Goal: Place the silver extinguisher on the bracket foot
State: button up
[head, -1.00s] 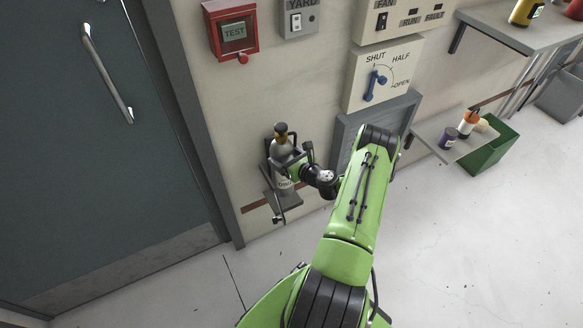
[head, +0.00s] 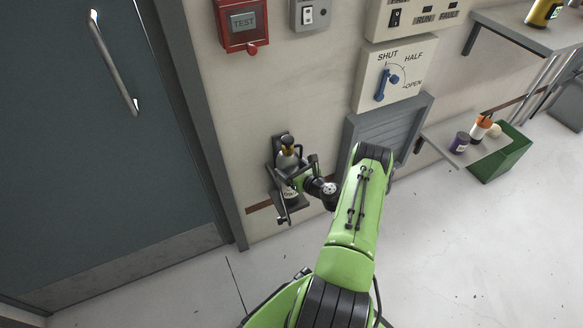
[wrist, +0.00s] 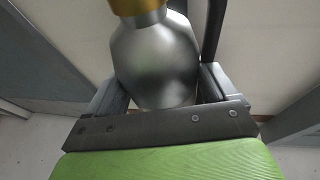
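The silver extinguisher (head: 285,163) stands roughly upright against the wall bracket (head: 276,182), with a gold collar and dark top. Its lower end is at the bracket foot (head: 297,214); I cannot tell if it touches the foot. My gripper (head: 294,181) reaches in from the right and is shut on the extinguisher's body. In the wrist view the silver body (wrist: 158,65) sits between the two dark fingers (wrist: 160,88), below the gold collar. The bottle's base is hidden there.
A grey door (head: 80,140) is on the left. A red TEST box (head: 242,22) and a SHUT/HALF/OPEN dial panel (head: 392,75) are on the wall above. A grey louvre (head: 385,135) and a small shelf (head: 465,160) with containers stand right. Floor in front is clear.

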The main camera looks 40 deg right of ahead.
jog(key=shift+o, duration=1.1)
jog(key=p+v, duration=0.4)
jog(key=v, duration=0.8)
jog(key=w+a+r+n+g+y, duration=0.3)
jog(key=w+a+r+n, duration=0.1)
jog(key=a+r+n, duration=0.5)
jog(key=w+a+r+n+g+y, duration=0.35)
jog(key=a+r+n, duration=0.4)
jog(key=n, duration=0.35)
jog(key=s+a+r+n+g+h, duration=0.25)
jog(key=s+a+r+n, duration=0.25)
jog(key=a+r+n, duration=0.45)
jog(key=s+a+r+n+h, duration=0.1)
jog(key=s+r+n, duration=0.2)
jog(key=s, duration=0.5)
jog(key=s+a+r+n+h, duration=0.1)
jog(key=s+r+n, duration=0.3)
jog(key=s, duration=0.5)
jog(key=shift+a+r+h, duration=0.4)
jog(key=shift+a+r, duration=0.3)
jog(key=shift+r, duration=0.2)
jog(key=shift+n, duration=0.25)
